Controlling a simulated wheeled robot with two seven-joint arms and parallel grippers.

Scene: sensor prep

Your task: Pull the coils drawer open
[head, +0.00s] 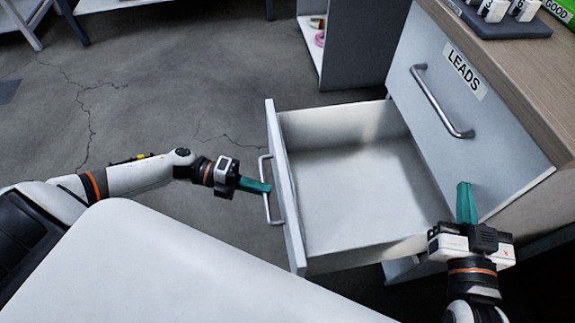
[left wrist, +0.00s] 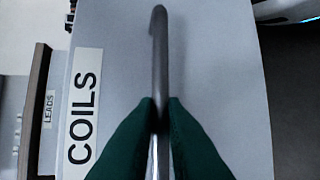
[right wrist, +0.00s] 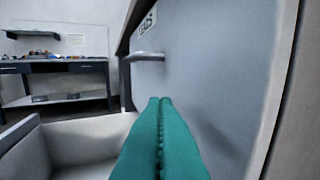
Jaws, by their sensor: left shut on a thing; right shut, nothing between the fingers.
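The coils drawer (head: 290,190) stands pulled well out of the cabinet and its inside looks empty. Its front carries a COILS label (left wrist: 82,110) in the left wrist view. My left gripper (head: 268,188) is shut on the drawer's bar handle (head: 265,207); the left wrist view shows the handle (left wrist: 160,50) between the green fingers (left wrist: 160,105). My right gripper (head: 464,186) is shut and empty near the drawer's right rear corner, in front of the LEADS drawer. The right wrist view shows its fingertips (right wrist: 160,100) together, below the LEADS handle (right wrist: 147,57).
The LEADS drawer (head: 405,105) is closed above the coils drawer. The wooden cabinet top (head: 515,60) carries a dark tray (head: 500,22) at the upper right. A grey shelf unit (head: 355,50) stands behind. Cracked floor (head: 150,90) to the left is clear.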

